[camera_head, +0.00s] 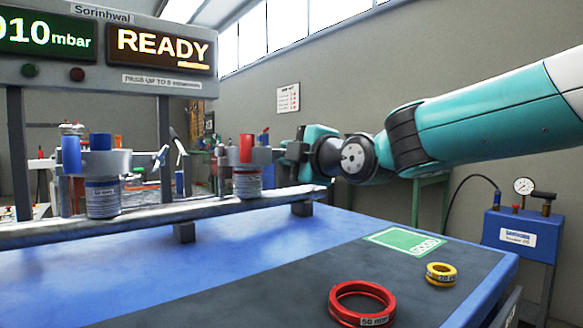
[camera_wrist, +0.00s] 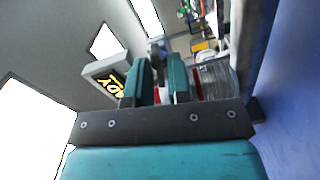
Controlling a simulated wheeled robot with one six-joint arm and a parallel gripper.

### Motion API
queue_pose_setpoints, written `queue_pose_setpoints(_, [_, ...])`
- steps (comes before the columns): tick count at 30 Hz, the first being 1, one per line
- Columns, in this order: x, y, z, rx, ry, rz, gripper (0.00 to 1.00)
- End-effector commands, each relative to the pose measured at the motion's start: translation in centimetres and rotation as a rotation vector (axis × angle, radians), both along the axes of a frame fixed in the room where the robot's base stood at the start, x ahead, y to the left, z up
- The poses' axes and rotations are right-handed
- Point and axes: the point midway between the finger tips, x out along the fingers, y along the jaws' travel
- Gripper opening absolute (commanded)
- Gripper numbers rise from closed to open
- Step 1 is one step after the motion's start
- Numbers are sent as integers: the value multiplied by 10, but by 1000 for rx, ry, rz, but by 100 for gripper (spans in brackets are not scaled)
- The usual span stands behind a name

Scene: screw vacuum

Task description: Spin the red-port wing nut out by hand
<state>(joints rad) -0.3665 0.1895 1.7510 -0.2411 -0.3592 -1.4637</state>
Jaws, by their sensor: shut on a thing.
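The red port (camera_head: 246,148) stands up from a grey clamp (camera_head: 262,156) on the rail, above a small labelled jar (camera_head: 247,183). My gripper (camera_head: 287,151) is at the right side of this clamp, reaching in from the right. In the wrist view my gripper's two teal fingers (camera_wrist: 157,80) are close together, shut on the wing nut, which is mostly hidden between them. A little red shows beside the right finger.
A blue port (camera_head: 71,155) with its own clamp and jar (camera_head: 102,198) stands on the left of the rail (camera_head: 165,213). A red ring (camera_head: 336,306) and yellow rings (camera_head: 429,274) lie on the bench near a green pad (camera_head: 385,238). The sign (camera_head: 160,45) reads READY.

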Motion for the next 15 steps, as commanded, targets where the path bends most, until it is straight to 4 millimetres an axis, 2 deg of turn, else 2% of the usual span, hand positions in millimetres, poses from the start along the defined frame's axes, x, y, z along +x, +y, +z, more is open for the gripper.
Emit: queue_pose_setpoints(15, [0, 0, -1, -212, -149, -1, 0])
